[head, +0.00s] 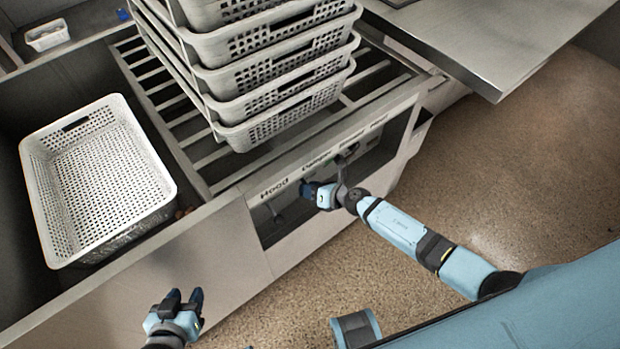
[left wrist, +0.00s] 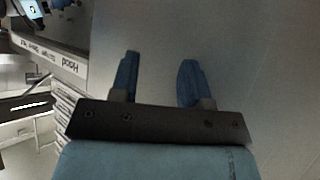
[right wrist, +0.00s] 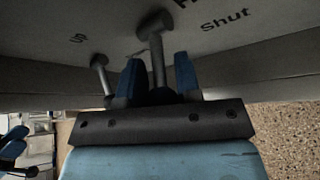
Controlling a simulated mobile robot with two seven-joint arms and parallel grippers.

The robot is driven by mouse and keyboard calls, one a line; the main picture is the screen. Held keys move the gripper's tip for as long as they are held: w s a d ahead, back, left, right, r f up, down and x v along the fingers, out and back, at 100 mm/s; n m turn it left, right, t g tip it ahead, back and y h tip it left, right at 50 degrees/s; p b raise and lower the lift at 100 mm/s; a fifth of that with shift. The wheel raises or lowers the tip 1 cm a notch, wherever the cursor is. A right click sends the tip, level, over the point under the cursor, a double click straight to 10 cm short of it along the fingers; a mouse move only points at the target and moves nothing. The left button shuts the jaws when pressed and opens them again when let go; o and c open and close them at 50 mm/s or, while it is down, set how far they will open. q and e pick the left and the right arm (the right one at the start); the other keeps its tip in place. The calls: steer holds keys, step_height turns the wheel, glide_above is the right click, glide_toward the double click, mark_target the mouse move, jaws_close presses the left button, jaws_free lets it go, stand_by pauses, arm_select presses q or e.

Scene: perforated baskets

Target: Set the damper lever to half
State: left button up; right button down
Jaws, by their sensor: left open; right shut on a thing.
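The control panel (head: 292,171) on the counter front carries the labels Hood and Damper, with others too small to read. My right gripper (head: 308,190) is at the panel below the Damper label. In the head view my gripper hides this lever. My left gripper (head: 183,297) is open and empty, away from the panel; its fingers (left wrist: 158,78) are apart.
Another lever (right wrist: 98,62) stands left of the held one in the right wrist view. A hood lever (head: 278,218) hangs under the Hood label. Stacked perforated baskets (head: 285,122) stand on the slatted rack; a single basket (head: 150,215) sits left. Open floor (head: 530,170) lies right.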

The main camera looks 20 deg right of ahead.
arm_select(q)
steer(key=shift+s+a+r+p, duration=0.1)
steer(key=shift+r+p, duration=0.6)
steer(key=shift+p, duration=0.05)
steer(key=shift+s+a+r+p, duration=0.1)
steer(key=shift+r+p, duration=0.55)
steer(key=shift+p, duration=0.05)
arm_select(e)
steer(key=shift+r+g, duration=0.3)
steer(key=shift+g, duration=0.1)
arm_select(q)
steer(key=shift+f, duration=0.2)
arm_select(e)
steer(key=shift+f, duration=0.1)
steer(key=c, duration=0.9)
jaws_free()
arm_select(q)
steer(key=shift+r, duration=0.2)
arm_select(e)
steer(key=shift+o, duration=0.2)
arm_select(q)
steer(key=r+p, duration=0.2)
steer(key=p, duration=0.1)
steer(key=shift+s+a+m, duration=0.1)
steer(key=shift+a+m, duration=0.05)
steer(key=shift+m, duration=0.15)
arm_select(e)
steer(key=v, duration=1.3)
steer(key=shift+s+r, duration=0.25)
steer(key=shift+r, duration=0.1)
